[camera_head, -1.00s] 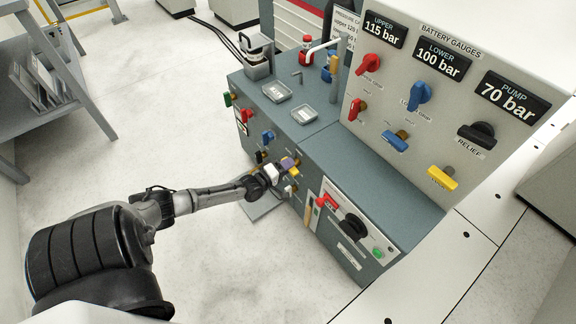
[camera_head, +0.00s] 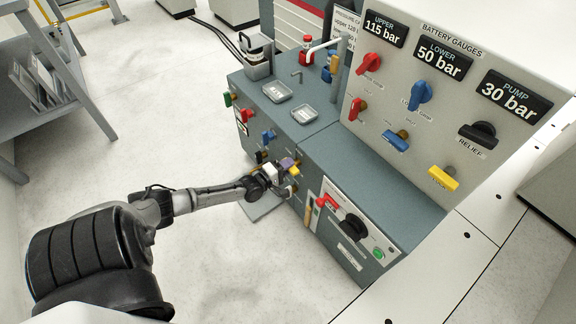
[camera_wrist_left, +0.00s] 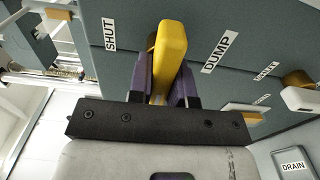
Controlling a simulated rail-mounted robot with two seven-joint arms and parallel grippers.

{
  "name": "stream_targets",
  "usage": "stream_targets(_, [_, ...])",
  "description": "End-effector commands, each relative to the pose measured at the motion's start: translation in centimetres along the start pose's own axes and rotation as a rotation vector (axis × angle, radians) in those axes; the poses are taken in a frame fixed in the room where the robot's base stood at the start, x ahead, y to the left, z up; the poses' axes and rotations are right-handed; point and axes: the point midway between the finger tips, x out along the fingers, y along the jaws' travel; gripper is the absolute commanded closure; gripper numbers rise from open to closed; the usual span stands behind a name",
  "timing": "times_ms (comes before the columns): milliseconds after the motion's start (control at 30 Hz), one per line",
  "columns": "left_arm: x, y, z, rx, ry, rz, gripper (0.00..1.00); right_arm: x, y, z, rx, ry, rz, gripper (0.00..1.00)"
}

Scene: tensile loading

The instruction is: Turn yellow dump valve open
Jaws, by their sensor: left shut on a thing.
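The yellow dump valve handle (camera_wrist_left: 171,46) shows in the left wrist view, on the grey panel between a SHUT label (camera_wrist_left: 110,34) and a DUMP label (camera_wrist_left: 216,53). The two purple fingers of my left gripper (camera_wrist_left: 163,84) lie along both sides of the handle and are shut on it. In the head view, my left gripper (camera_head: 287,166) reaches the front of the grey bench cabinet (camera_head: 284,130). There the yellow handle is mostly hidden by the gripper. My right gripper is not in view.
Red, green and blue valve handles sit on the same cabinet front, left of my gripper. A white-handled valve (camera_wrist_left: 298,98) is close by in the wrist view. The gauge console (camera_head: 455,130) reads UPPER 115, LOWER 50, PUMP 30 bar. Floor left of the cabinet is clear.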

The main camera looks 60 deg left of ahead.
Motion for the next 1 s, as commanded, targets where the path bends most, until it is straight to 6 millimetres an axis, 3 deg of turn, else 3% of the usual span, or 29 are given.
stream_targets(300, [0.0, 0.0, 0.0, -0.002, 0.000, 0.001, 0.55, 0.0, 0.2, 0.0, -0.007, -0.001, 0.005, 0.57])
stream_targets(600, [-0.4, 0.1, 0.0, -0.001, 0.000, -0.001, 0.55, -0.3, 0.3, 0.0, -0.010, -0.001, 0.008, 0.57])
stream_targets(767, [-2.6, 0.3, 0.0, -0.001, 0.000, -0.004, 0.55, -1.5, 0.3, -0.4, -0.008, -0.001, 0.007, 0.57])
stream_targets(1000, [-7.4, 0.3, 0.0, -0.002, 0.000, -0.005, 0.55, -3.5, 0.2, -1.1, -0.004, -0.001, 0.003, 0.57])
